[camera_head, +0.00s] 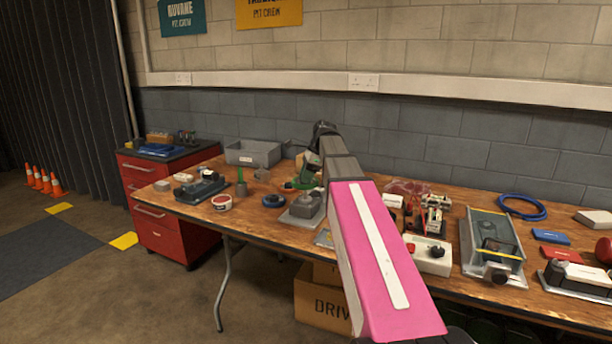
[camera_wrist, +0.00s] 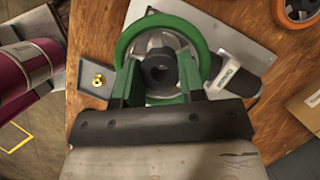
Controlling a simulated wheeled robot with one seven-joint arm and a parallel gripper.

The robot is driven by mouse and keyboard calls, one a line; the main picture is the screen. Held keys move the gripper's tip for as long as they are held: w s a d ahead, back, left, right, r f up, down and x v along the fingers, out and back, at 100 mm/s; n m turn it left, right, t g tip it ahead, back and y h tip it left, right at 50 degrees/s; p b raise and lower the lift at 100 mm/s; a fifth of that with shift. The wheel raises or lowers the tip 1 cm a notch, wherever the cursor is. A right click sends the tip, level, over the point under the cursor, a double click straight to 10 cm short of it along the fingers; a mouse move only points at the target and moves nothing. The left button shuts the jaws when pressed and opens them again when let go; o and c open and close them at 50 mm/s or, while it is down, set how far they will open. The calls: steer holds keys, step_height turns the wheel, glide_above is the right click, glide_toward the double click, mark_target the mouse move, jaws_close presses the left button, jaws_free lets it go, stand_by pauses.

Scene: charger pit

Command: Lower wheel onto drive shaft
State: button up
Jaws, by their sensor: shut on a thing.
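My gripper (camera_wrist: 158,75) is shut on a wheel with a green tyre and a grey hub (camera_wrist: 142,47). Its green fingers press the wheel from both sides in the wrist view, and the dark hub centre faces the camera. In the head view my gripper (camera_head: 308,172) is above the workbench, partly hidden behind my arm. Below the wheel is a drive unit on a light metal plate (camera_wrist: 207,30), with a labelled grey body (camera_wrist: 232,75). The drive shaft is hidden under the wheel, so I cannot tell whether they touch.
A small grey tray with a brass piece (camera_wrist: 98,79) lies left of the wheel. An orange wheel (camera_wrist: 297,8) is at the upper right.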

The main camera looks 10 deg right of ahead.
mark_target(306, 188)
steer(key=shift+f, duration=2.65)
stand_by(1.4)
steer(key=o, duration=1.1)
steer(key=c, duration=0.4)
steer(key=shift+o, duration=0.2)
steer(key=shift+r, duration=2.95)
